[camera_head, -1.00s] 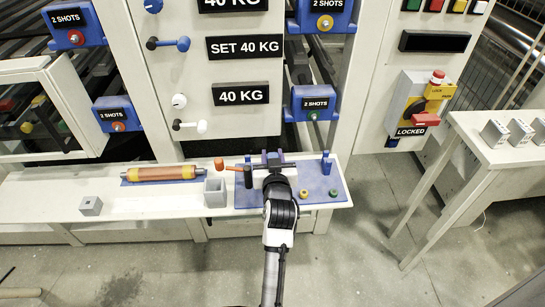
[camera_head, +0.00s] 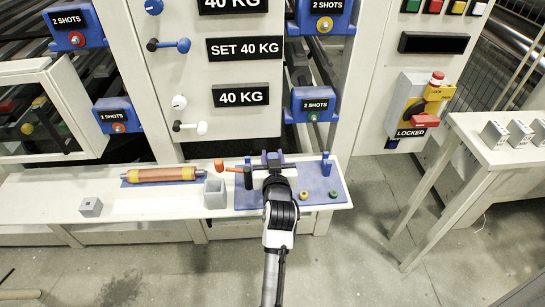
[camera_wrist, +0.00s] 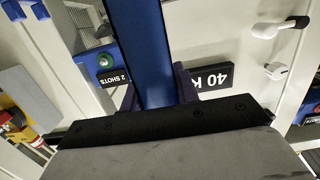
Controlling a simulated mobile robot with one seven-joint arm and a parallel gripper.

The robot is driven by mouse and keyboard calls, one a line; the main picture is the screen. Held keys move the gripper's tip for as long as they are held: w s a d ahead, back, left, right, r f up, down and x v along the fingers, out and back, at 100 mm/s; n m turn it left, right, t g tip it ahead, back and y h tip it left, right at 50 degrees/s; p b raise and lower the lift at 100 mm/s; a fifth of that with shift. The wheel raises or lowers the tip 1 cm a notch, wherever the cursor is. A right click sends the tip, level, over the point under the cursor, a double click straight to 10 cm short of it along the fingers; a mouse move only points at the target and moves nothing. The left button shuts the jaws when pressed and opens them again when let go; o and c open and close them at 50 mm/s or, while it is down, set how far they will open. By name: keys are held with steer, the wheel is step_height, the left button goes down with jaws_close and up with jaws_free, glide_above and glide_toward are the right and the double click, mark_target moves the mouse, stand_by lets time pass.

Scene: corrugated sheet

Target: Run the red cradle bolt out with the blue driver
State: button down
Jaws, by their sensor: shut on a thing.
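My gripper (camera_head: 273,163) is over the blue mat at the right of the bench. In the wrist view a broad blue bar (camera_wrist: 150,50), which looks like the blue driver, stands between the fingers (camera_wrist: 158,90), and the gripper is shut on it. Its far end is out of view. In the head view my gripper mostly hides it. A red bolt (camera_head: 76,39) sits in the blue upper left cradle (camera_head: 92,25), well away from my gripper. The lower left cradle (camera_head: 99,114) has an orange-red bolt (camera_head: 118,127).
The blue mat (camera_head: 320,178) carries a yellow piece (camera_head: 303,195) and a green piece (camera_head: 334,194). A grey open box (camera_head: 215,193), an orange roller (camera_head: 160,174) and a grey block (camera_head: 91,207) stand left. An orange-handled tool (camera_head: 219,165) is beside my gripper. Right cradles hold yellow and green bolts.

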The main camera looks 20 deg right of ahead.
steer(key=shift+f, duration=0.5)
steer(key=shift+w+r+p, duration=0.1)
steer(key=shift+r+p, duration=0.55)
steer(key=shift+p, duration=0.05)
